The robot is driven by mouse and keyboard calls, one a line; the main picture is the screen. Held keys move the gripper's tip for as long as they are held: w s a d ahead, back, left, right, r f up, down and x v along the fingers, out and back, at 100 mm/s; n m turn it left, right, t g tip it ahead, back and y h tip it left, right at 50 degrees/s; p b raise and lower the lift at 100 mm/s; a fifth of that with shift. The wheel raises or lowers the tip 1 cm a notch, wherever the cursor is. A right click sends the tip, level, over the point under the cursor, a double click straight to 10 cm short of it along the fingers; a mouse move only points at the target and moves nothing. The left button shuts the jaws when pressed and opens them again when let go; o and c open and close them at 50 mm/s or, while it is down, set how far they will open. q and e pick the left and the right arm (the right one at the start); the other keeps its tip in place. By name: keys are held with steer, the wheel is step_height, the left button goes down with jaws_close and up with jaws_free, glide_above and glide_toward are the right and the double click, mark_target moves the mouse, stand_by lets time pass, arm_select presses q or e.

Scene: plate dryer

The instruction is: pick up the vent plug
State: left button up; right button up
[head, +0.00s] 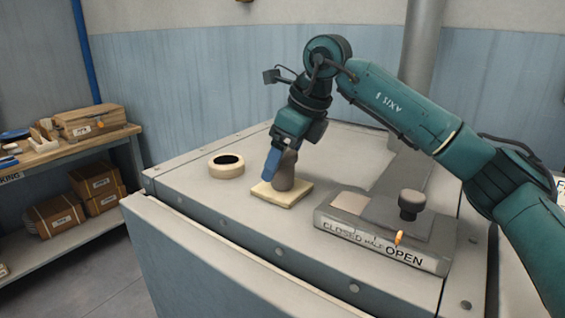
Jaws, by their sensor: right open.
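The vent plug (286,173) looks like a dark brown-grey knob standing upright on a cream square pad (281,194) on top of the grey dryer. My right gripper (275,169) reaches down over the plug and is open. One blue finger shows along the plug's left side; the other finger is hidden. I cannot tell whether the visible finger touches the plug. A cream ring with a dark hole (227,170) sits to the left on the dryer top. My left gripper is not in view.
A slide plate with a dark knob (411,204) and an orange pointer, marked CLOSED, HALF and OPEN, lies right of the pad. A grey pipe (422,60) rises behind. Shelves with boxes (93,181) stand at the left.

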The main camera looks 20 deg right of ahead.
steer(key=shift+x, duration=1.15)
steer(key=c, duration=1.1)
steer(key=shift+c, duration=0.2)
